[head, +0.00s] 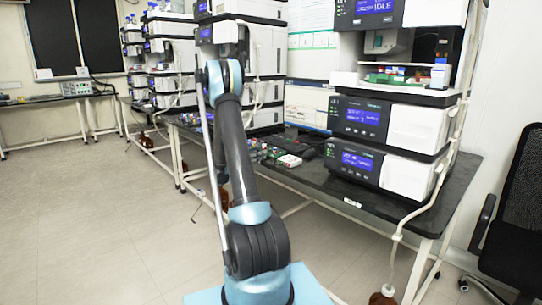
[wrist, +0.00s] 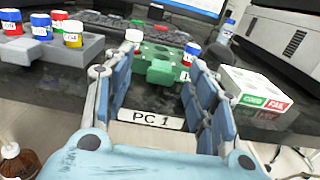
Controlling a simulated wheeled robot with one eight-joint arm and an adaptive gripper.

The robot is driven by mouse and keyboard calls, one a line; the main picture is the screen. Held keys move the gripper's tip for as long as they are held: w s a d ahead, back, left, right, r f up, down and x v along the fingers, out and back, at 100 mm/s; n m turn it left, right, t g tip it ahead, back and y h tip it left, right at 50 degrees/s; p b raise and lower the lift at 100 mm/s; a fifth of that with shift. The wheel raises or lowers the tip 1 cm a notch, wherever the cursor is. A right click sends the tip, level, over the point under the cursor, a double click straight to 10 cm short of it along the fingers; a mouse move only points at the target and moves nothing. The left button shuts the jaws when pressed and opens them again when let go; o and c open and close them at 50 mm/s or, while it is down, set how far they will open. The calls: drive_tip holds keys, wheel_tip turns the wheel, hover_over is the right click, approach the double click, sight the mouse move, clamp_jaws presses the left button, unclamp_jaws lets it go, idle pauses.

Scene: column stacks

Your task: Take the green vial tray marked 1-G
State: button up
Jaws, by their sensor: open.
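A green vial tray (wrist: 160,72) lies on the dark bench beyond my gripper in the wrist view, with a block-like tab facing me. A vial with a white cap (wrist: 134,36) shows at its left and a vial with a red band (wrist: 191,50) at its right. A small white label at its right side is mostly hidden by a finger; I cannot read 1-G. My gripper (wrist: 160,60) is open and empty, its blue fingers spread to either side of the tray in the picture. In the head view my arm hides the gripper.
A grey tray with several vials (wrist: 62,54) stands at the left. A white box with green and red labels (wrist: 257,92) stands close at the right. A "PC 1" label (wrist: 151,119) marks the bench's front edge. A keyboard and instruments stand behind.

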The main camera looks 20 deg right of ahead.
drive_tip(key=x, duration=0.3)
drive_tip(key=shift+d+f, duration=0.1)
drive_tip(key=shift+d, duration=0.1)
drive_tip(key=c, duration=1.2)
